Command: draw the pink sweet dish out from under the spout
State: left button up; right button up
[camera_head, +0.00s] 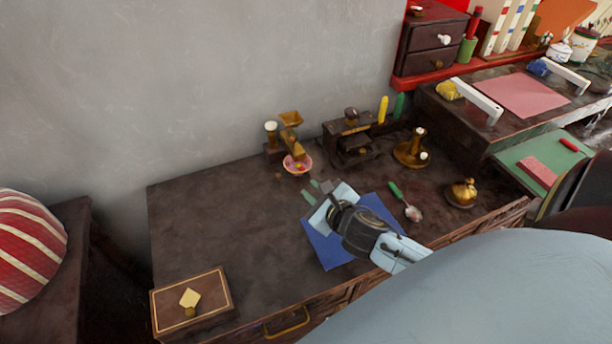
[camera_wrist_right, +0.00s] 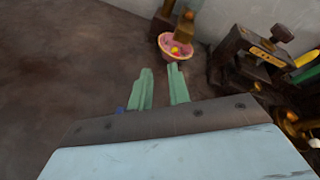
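The pink sweet dish (camera_head: 297,164) stands on the dark desk, under the spout of a brass and dark wood dispenser (camera_head: 290,138). Small coloured bits lie in it. The dish also shows in the right wrist view (camera_wrist_right: 175,47), just beyond my fingertips, with the brass spout (camera_wrist_right: 185,30) over it. My right gripper (camera_head: 318,190) is above the desk, in front of the dish and apart from it. Its green fingers (camera_wrist_right: 160,78) are spread with nothing between them. My left gripper is not in view.
A dark wooden press (camera_head: 350,140) stands right of the dispenser, with a brass candlestick-like piece (camera_head: 412,150) beyond. A blue sheet (camera_head: 325,246) lies under my right arm. A wooden box (camera_head: 190,301) is at the front left. The desk left of the dish is clear.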

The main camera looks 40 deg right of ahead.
aim_at(289, 170)
jog(key=shift+f, duration=0.1)
jog(key=shift+s, duration=0.1)
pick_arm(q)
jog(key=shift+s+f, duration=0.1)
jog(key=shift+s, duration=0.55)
